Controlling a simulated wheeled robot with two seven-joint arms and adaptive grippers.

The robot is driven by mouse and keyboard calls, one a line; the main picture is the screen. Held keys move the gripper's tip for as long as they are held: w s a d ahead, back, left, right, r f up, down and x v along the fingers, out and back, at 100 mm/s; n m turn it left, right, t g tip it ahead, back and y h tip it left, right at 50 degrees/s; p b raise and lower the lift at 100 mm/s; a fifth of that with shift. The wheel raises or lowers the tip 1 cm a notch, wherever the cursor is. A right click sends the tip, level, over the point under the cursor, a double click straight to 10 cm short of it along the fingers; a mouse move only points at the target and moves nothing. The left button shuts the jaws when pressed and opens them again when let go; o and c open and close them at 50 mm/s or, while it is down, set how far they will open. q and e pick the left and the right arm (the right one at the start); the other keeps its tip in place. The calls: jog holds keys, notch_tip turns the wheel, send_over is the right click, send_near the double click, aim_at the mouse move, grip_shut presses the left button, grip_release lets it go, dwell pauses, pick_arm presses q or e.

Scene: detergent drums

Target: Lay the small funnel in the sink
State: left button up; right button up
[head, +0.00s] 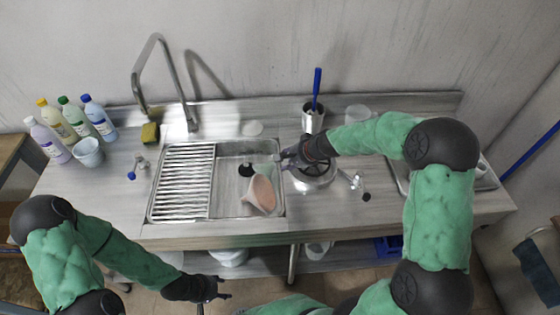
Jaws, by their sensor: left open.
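The sink basin (231,156) is set in the left half of the steel counter. A pink, funnel-like piece (261,194) lies tilted in the basin towards its front right. A pale green, cup- or funnel-like piece (265,172) shows just behind it; I cannot tell which one is the small funnel. My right gripper (284,160) is at the basin's right edge, close to the pale green piece. Its fingers are too small to tell whether they are shut or touch that piece. My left gripper (226,288) is open and empty, low in front of the counter.
A slatted rack (184,181) covers the sink's left part. The tap (167,70) arches behind it. A round metal drum top (314,180) sits beneath my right wrist. A metal pot (312,120) with a blue-handled tool stands behind. Several bottles (73,118) and a bucket (88,152) stand left.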

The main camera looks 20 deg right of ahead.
jog(key=shift+p+v, duration=0.3)
jog(key=shift+v, duration=1.45)
jog(key=shift+r, duration=0.15)
